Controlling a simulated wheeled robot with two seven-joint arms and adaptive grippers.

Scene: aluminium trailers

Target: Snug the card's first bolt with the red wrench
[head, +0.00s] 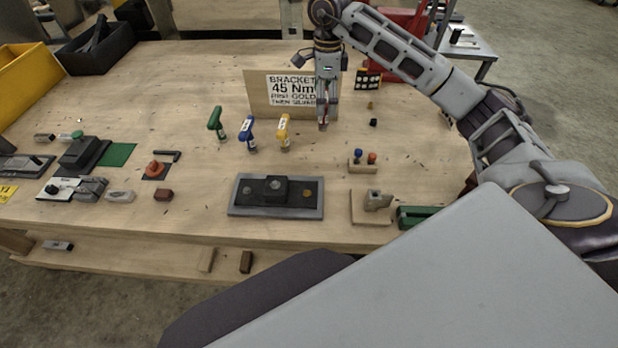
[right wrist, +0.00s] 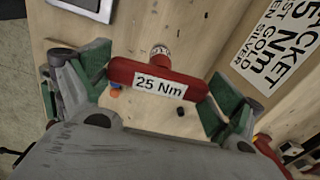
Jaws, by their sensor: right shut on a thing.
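My right gripper (head: 324,118) hangs above the table beside the card. In the right wrist view its green-padded fingers (right wrist: 157,85) are shut on the red wrench (right wrist: 125,73), labelled 25 Nm; only a little red (head: 322,125) shows in the head view. The white card (head: 291,88) reads BRACKET, 45 Nm, first gold, then silver, and is fixed to an upright wooden board. The dark bracket (head: 275,197) lies on a grey plate in front. A gold bolt (head: 307,191) shows at its right and a greyish bolt (head: 247,190) at its left. My left gripper is out of view.
Green (head: 215,122), blue (head: 247,133) and yellow (head: 284,130) wrenches stand left of my right gripper.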

